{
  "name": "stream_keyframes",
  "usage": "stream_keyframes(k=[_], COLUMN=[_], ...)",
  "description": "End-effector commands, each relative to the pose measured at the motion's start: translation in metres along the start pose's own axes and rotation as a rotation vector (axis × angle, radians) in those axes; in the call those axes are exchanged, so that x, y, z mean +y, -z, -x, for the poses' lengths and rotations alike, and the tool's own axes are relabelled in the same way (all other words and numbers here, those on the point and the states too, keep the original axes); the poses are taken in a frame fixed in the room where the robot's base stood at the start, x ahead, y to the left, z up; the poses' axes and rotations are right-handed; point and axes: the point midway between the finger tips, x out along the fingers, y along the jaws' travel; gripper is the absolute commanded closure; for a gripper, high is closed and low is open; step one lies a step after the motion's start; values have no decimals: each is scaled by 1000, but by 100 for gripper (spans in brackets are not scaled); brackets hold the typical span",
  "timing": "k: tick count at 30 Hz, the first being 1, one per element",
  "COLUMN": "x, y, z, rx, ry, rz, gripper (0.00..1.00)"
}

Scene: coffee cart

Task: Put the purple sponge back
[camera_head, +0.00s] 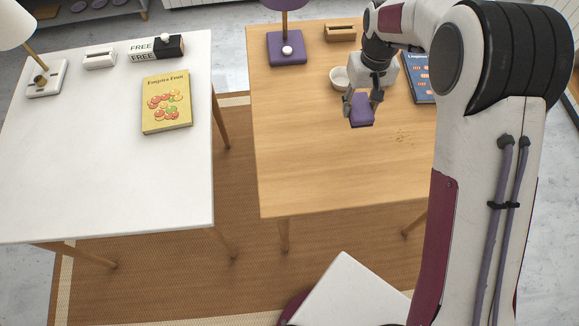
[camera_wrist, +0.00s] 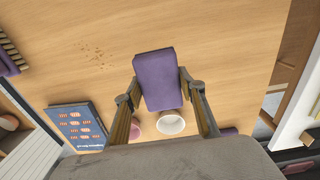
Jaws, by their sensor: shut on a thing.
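The purple sponge (camera_head: 361,110) is a block held between the fingers of my gripper (camera_head: 362,98), over the wooden table (camera_head: 300,150). In the wrist view the sponge (camera_wrist: 158,78) sits between both fingertips of my gripper (camera_wrist: 158,92), with table surface showing around it. My gripper is shut on the sponge. The exact height of the sponge above the table is hard to tell. A patch of brown crumbs (camera_head: 403,139) lies on the table to the right of the sponge, and it also shows in the wrist view (camera_wrist: 92,52).
A white bowl (camera_head: 339,78) stands close behind my gripper, and a pink cup (camera_wrist: 134,128) is beside it in the wrist view. A blue book (camera_head: 418,76) lies to the right. A purple lamp base (camera_head: 287,48) and a wooden holder (camera_head: 341,32) stand at the back. The front-left tabletop is clear.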

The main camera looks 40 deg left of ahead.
Motion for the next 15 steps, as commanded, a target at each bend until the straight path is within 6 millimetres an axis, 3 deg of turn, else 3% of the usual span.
stream_keyframes(k=[7, 15], x=[-57, -127], y=[-2, -26], z=[14, 25], rx=[10, 8], ry=[0, 2], rz=[97, 180], gripper=[84, 84])
